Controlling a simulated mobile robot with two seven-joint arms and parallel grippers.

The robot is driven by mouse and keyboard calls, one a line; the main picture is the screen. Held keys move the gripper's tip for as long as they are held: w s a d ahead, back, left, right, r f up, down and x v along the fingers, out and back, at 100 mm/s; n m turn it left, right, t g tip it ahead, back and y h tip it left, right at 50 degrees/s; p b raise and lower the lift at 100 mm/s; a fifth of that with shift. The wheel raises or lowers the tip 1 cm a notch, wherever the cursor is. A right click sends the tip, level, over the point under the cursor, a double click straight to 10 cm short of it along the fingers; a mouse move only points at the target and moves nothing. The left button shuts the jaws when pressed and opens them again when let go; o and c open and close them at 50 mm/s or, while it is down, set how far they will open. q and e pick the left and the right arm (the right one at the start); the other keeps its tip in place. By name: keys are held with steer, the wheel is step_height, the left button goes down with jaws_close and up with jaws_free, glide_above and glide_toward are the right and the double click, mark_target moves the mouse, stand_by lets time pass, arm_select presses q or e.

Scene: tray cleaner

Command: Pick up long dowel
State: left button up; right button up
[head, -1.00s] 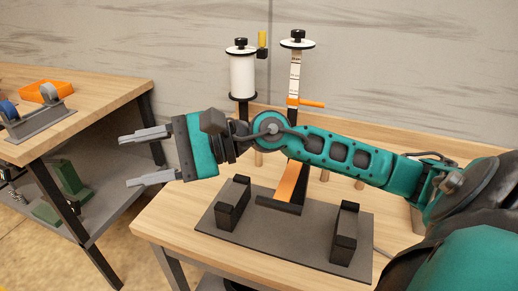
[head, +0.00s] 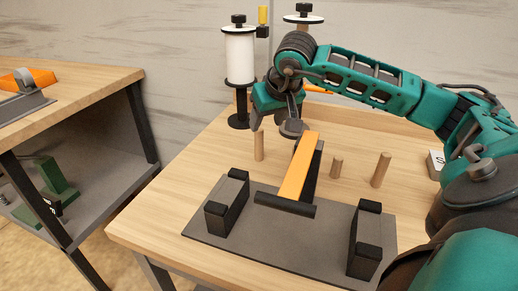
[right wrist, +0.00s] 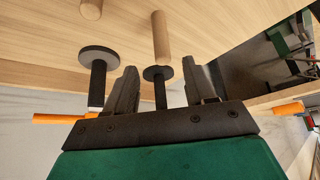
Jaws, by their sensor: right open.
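Several light wooden dowels stand upright on the table in the head view. One is at the left (head: 259,145), a shorter one in the middle (head: 336,166), and another at the right (head: 381,170). My right gripper (right wrist: 161,78) is open and empty. In the right wrist view a long dowel (right wrist: 160,38) lies ahead between the lines of its fingers, just past the tips. Another dowel (right wrist: 91,9) is cut by the top edge. My left gripper is not in view.
A dark plate (head: 235,238) with black blocks and an orange ramp (head: 299,166) fills the table's front. A white spool stand (head: 239,60) and a second stand (head: 303,19) are behind. A second table (head: 90,85) is at left.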

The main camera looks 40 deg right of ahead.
mark_target(260, 130)
steer(key=b+x, duration=0.1)
steer(key=x, duration=0.8)
steer(key=shift+w, duration=0.25)
jaws_close()
steer(key=shift+r, duration=0.15)
